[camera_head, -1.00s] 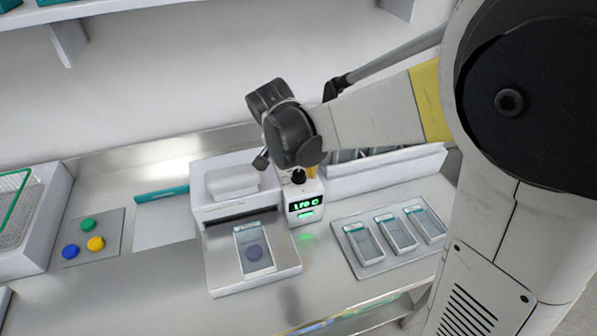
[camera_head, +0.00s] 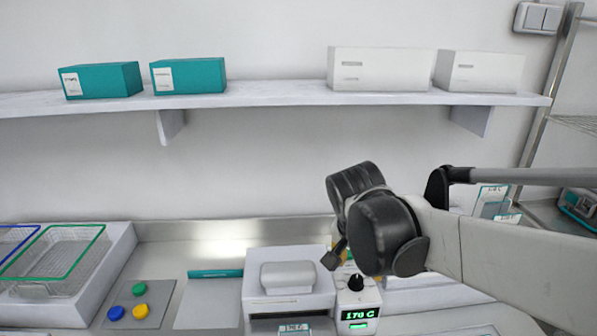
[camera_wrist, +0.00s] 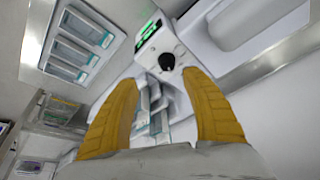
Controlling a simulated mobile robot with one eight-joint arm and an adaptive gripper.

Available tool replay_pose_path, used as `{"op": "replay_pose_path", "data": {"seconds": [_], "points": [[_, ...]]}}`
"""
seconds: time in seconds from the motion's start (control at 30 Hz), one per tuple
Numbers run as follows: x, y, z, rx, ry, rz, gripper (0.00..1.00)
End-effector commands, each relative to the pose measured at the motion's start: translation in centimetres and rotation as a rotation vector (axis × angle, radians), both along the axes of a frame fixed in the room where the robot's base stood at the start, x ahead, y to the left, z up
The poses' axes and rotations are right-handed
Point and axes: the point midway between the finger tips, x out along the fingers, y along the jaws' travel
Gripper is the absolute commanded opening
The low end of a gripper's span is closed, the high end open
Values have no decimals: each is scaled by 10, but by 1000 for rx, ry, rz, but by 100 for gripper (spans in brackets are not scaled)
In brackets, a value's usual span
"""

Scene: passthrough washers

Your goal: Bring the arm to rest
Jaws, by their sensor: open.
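My arm reaches in from the right in the head view, and its dark wrist joint (camera_head: 378,222) hangs in front of the wall above the bench. In the wrist view my gripper (camera_wrist: 165,95) shows two yellow fingers spread apart with nothing held between them. Beyond the fingers is the white control box (camera_wrist: 160,45) with a black knob and a green display. In the head view its display (camera_head: 358,315) reads about 170 C.
A white device (camera_head: 290,285) stands beside the control box. Left are colored caps (camera_head: 128,303) on a grey mat and a wire basket (camera_head: 60,255). A shelf (camera_head: 260,95) with teal and white boxes runs above. The wrist view shows a slide tray (camera_wrist: 82,45).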

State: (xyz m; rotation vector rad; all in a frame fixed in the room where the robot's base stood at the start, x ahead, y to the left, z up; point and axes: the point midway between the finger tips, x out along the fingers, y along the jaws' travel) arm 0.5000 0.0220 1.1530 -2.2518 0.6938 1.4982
Motion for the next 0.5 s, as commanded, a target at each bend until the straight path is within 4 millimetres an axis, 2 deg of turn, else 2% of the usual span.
{"op": "replay_pose_path", "data": {"seconds": [0.03, 0.1, 0.3, 0.4, 0.5], "points": [[-18, -6, -5, 5, -9, 50, 56], [-41, -12, -9, 8, -32, 149, 56], [-100, -20, -30, -18, -122, 410, 56], [-120, -21, -41, -45, -165, 502, 56], [-131, -22, -49, -68, -195, 563, 56]]}}
